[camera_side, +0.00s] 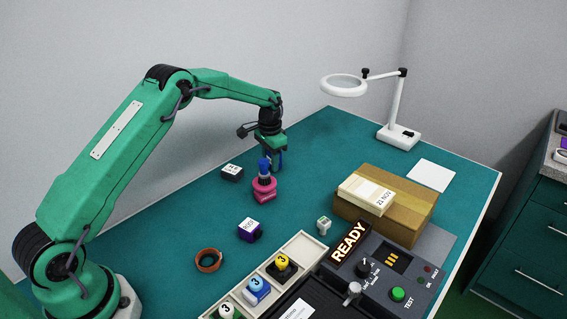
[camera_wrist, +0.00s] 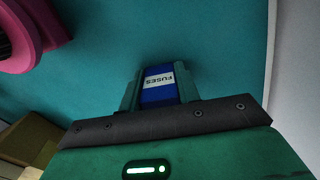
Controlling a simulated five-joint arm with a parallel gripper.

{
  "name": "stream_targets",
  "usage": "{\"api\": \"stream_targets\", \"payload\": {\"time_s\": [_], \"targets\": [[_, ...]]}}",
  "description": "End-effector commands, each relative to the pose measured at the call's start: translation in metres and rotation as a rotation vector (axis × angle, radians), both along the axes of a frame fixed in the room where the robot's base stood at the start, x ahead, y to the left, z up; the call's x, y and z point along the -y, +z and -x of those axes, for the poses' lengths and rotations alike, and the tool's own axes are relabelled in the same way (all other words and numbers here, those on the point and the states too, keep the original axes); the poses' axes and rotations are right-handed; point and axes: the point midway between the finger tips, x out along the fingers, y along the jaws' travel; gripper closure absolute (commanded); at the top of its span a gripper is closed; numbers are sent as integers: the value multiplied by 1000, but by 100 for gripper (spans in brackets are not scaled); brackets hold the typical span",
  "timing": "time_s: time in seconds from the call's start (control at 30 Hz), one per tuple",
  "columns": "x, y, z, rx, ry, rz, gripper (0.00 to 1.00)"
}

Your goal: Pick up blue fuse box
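The blue fuse box (camera_wrist: 159,86), with a white label reading FUSES, sits between the two green fingers of my gripper (camera_wrist: 160,82) in the wrist view. The fingers lie against both of its sides with no clear gap. In the side view my gripper (camera_side: 277,162) points down over the back of the teal table, just right of and behind a pink stand with a blue top. There the fuse box is mostly hidden by the fingers, and I cannot tell whether it touches the table.
The pink stand (camera_side: 265,190) is close by and also shows in the wrist view (camera_wrist: 40,35). A cardboard box (camera_side: 405,215), tester (camera_side: 385,275) and magnifier lamp (camera_side: 395,110) stand right.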

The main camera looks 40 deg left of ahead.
Motion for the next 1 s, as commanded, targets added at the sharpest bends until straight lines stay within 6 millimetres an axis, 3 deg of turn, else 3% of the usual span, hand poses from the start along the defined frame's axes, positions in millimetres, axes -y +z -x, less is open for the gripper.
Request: {"api": "stream_targets", "payload": {"time_s": [0.07,0.53,0.83,1.0], "targets": [[0,0,0,0,0,0,90],[0,8,0,1,0,0,90],[0,45,-1,4,0,-1,90],[28,59,10,2,-4,-1,90]]}}
